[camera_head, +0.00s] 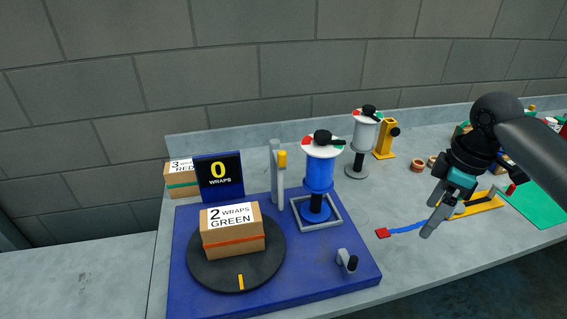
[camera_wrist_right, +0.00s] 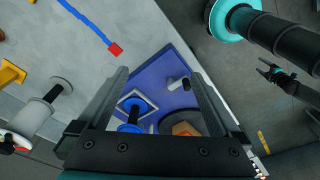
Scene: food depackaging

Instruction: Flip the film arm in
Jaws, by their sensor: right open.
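The blue wrapping station (camera_head: 300,284) has a black turntable (camera_head: 216,278) carrying a cardboard box marked "2 WRAPS GREEN" (camera_head: 234,240) with an orange band. A grey upright with a yellow tip (camera_head: 277,175) stands behind the turntable, and a small grey pivot piece (camera_head: 347,261) sits near the front right corner; I cannot tell which is the film arm. The pivot piece also shows in the right wrist view (camera_wrist_right: 178,83). My right gripper (camera_head: 434,208) is open and empty, right of the station. What looks like my left gripper (camera_wrist_right: 271,72) shows small in the right wrist view.
A blue film spool (camera_head: 319,175) stands on the station beside the upright. A display reading "0 WRAPS" (camera_head: 219,176) stands behind the box. A white spool (camera_head: 364,133) and yellow stand (camera_head: 385,138) are farther back. A red-ended blue strip (camera_head: 383,232) lies near my right gripper.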

